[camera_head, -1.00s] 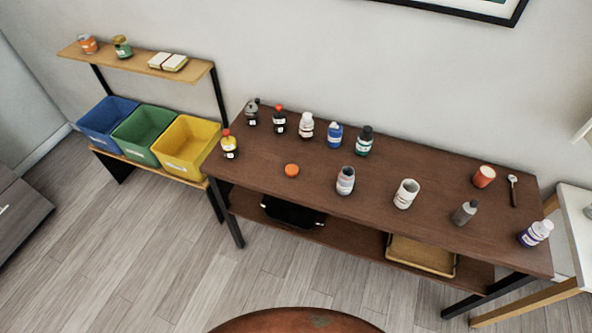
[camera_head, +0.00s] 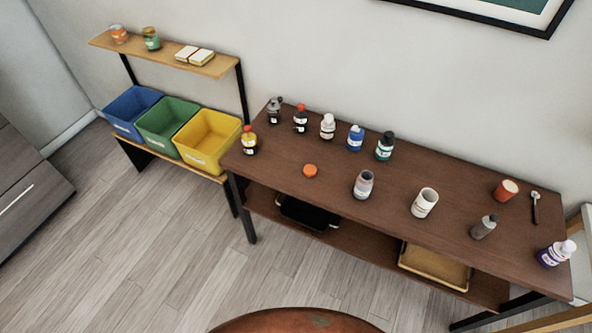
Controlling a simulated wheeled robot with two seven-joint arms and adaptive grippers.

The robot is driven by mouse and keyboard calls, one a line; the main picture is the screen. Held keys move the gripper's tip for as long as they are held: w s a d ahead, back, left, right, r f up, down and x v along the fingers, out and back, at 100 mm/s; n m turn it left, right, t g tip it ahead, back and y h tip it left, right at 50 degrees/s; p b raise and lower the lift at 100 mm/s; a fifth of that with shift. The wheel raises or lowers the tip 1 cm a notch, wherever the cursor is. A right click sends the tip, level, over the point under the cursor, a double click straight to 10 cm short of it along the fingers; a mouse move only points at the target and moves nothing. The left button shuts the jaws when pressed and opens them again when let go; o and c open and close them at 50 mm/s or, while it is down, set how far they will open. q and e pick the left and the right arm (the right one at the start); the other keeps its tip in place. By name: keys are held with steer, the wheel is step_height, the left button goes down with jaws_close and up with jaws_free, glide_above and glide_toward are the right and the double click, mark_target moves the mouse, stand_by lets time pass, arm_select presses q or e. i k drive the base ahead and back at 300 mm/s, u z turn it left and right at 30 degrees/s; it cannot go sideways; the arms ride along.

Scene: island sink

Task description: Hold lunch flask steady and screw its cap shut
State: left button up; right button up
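No gripper or arm of mine shows. A greyish open-topped jar with a pale label (camera_head: 363,185) stands upright near the middle of the dark brown bench (camera_head: 300,190). It may be the lunch flask, but I cannot tell for certain. A flat round orange cap (camera_head: 310,171) lies on the bench to its left, apart from it. A white open cup-like container (camera_head: 424,203) stands to the right of the jar.
Several bottles, including a blue one (camera_head: 355,138), line the bench's back. A red-orange cup (camera_head: 506,190), grey bottle (camera_head: 484,227) and purple-labelled bottle (camera_head: 557,253) stand right. Blue (camera_head: 127,122), green (camera_head: 155,143) and yellow (camera_head: 188,158) bins stand left.

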mark_target(364, 183)
steer(key=u, duration=1.5)
steer(key=k, duration=0.75)
steer(key=z, duration=0.75)
